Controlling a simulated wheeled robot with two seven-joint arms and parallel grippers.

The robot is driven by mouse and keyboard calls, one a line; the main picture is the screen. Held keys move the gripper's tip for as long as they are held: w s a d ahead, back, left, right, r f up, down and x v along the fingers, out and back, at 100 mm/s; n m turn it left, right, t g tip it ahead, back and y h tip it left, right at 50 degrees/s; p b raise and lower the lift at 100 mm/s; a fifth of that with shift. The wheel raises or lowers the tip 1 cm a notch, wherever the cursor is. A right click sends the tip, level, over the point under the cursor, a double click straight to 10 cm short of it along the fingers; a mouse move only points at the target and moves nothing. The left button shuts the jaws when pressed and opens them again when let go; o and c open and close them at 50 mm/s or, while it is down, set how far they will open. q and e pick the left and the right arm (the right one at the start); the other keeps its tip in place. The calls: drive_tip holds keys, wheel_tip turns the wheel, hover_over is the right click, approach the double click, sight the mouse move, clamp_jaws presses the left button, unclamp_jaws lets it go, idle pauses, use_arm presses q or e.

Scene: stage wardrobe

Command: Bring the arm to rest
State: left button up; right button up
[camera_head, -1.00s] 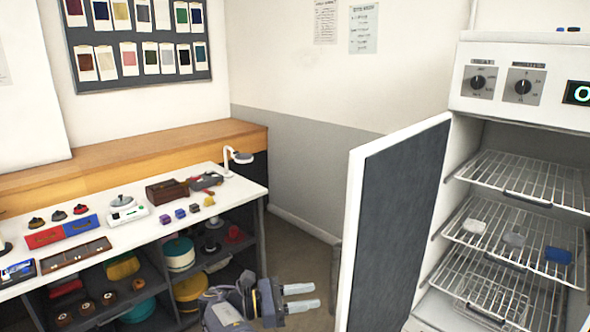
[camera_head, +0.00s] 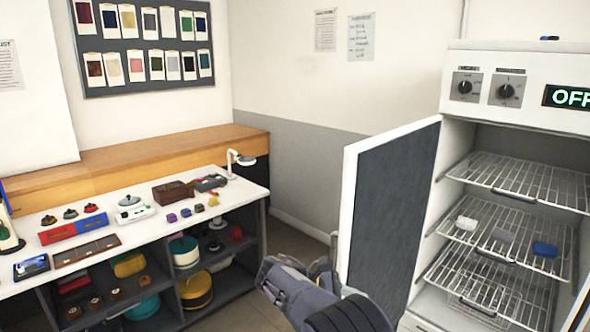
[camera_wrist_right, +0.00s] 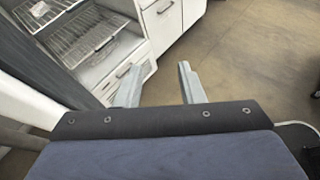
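My right gripper (camera_wrist_right: 160,67) shows in the right wrist view with its two pale fingers apart and nothing between them. Beyond the fingers are a white drawer front and brown floor. In the head view, a grey and dark arm part of mine (camera_head: 300,290) is at the bottom centre, in front of the open cabinet door. My left gripper is not in view.
The white cabinet's door (camera_head: 390,220) stands open. The display (camera_head: 570,97) reads OFF. A white worktable (camera_head: 150,222) with small items stands left. Floor (camera_head: 290,245) shows between.

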drive_tip(key=s+d+r+m+g+y, duration=0.1)
drive_tip(key=s+d+m+g+y, duration=0.1)
drive_tip(key=s+d+m+y, duration=0.65)
drive_tip(key=s+a+m+t+y, duration=0.2)
drive_tip(key=s+m+t+y, duration=0.5)
drive_tip(key=s, duration=1.6)
drive_tip(key=r+m+y, duration=0.1)
drive_tip(key=m, duration=0.2)
drive_tip(key=shift+s+t, duration=0.3)
drive_tip(key=shift+s, duration=0.1)
drive_tip(key=shift+s+y, duration=0.1)
drive_tip(key=shift+y, duration=0.15)
